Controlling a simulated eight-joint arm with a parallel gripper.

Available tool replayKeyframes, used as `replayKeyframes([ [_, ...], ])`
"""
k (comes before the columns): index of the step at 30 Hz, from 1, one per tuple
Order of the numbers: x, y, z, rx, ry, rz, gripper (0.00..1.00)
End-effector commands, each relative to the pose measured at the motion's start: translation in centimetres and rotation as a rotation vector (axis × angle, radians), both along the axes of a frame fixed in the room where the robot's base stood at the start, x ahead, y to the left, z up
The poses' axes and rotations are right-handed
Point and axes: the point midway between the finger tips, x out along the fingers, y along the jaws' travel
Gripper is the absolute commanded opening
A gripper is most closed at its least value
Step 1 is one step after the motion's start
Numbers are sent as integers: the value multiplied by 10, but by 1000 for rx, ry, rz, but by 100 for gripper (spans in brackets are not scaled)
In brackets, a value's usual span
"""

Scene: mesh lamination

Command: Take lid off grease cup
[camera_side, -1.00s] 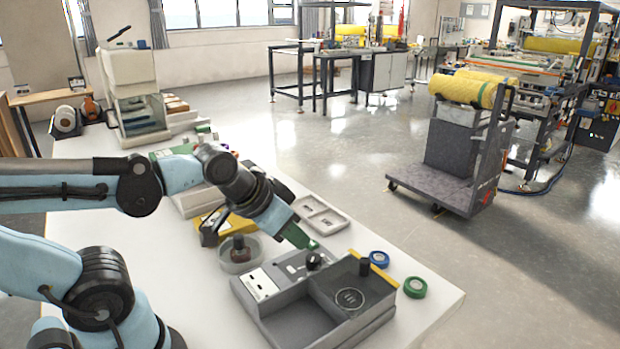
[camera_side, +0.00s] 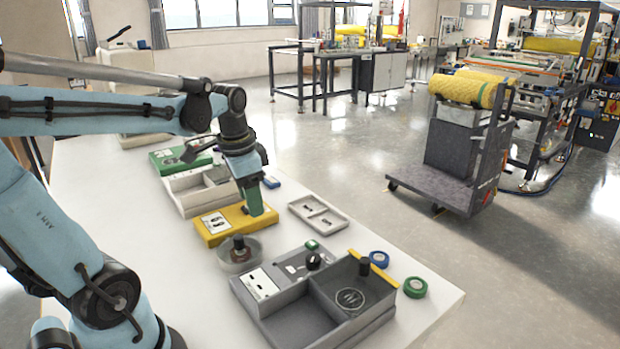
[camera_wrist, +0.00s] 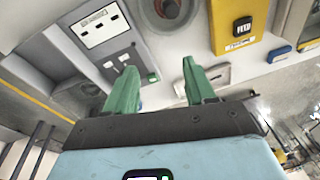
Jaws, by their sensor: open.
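A round, clear-walled cup (camera_side: 228,262) with a dark reddish-brown piece (camera_side: 238,246) standing in its middle sits on the white table; it looks like the grease cup. I cannot tell whether that piece belongs to a lid. A round thing, likely this cup (camera_wrist: 168,10), is cut off at the top of the wrist view. My gripper (camera_side: 254,208) points down above or beside the yellow box (camera_side: 215,228), behind the cup. In the wrist view my gripper's (camera_wrist: 160,85) green fingers are apart with nothing between them.
A grey divided box (camera_side: 290,325) with dark knobs stands in front of the cup. A pale shallow tray (camera_side: 330,215) lies to the right. Blue (camera_side: 379,258) and green (camera_side: 415,287) rolls are near the table's right edge.

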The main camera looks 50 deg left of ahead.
Motion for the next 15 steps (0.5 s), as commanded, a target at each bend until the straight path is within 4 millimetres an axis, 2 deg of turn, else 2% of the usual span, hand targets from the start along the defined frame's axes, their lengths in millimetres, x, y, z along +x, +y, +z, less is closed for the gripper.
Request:
replayKeyframes([
  [1, -3, 16, 1, -12, 43, -8, 54],
  [3, -9, 30, 2, -31, 93, -32, 54],
  [6, -15, 43, 3, -54, 135, -58, 54],
  [11, -18, 48, -2, -68, 157, -75, 54],
  [15, -18, 48, -19, -67, 157, -76, 54],
])
